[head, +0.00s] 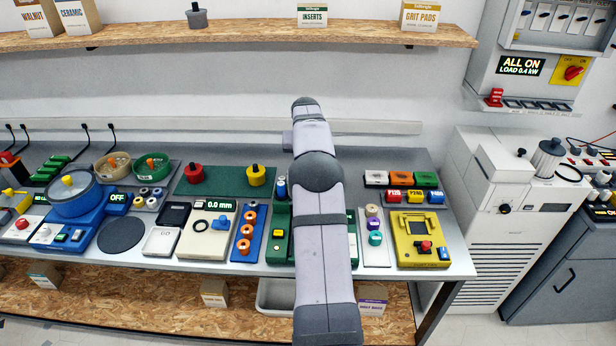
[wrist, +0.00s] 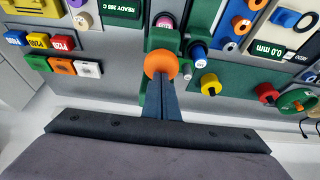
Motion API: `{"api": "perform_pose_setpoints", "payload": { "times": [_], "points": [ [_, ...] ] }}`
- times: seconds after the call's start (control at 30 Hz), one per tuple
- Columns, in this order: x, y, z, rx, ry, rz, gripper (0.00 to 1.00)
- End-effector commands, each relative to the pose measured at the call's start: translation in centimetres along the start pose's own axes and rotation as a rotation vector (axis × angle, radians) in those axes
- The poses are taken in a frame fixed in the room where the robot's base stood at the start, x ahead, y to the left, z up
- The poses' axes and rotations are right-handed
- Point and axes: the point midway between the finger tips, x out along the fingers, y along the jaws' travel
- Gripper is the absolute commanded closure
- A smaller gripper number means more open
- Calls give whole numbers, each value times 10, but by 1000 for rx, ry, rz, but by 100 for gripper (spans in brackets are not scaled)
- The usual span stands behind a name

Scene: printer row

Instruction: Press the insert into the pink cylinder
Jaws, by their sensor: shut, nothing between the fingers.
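My gripper (wrist: 161,82) is shut and empty, its dark fingertips right at a round orange knob (wrist: 160,64) in the wrist view. I cannot tell whether they touch it. The knob stands over a green machine (wrist: 122,8) with a READY display. A small pinkish round part (wrist: 165,22) shows on this machine just beyond the knob; it looks like the pink cylinder, but any insert in it is too small to make out. In the head view my arm hides the gripper, the knob and most of the green machine (head: 283,240).
A white strip (head: 376,255) with purple and teal cylinders and a yellow device (head: 424,240) stand right of the green machine in the head view. A blue strip (head: 249,235) with several orange-topped parts stands left. A shelf (head: 240,38) runs above the bench.

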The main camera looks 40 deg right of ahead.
Motion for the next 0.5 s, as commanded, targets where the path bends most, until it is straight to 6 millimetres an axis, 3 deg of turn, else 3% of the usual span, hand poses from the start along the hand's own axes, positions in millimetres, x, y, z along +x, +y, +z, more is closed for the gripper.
{"api": "perform_pose_setpoints", "payload": {
  "times": [0.5],
  "points": [
    [9,0,4,0,-3,0,100]
  ]
}}
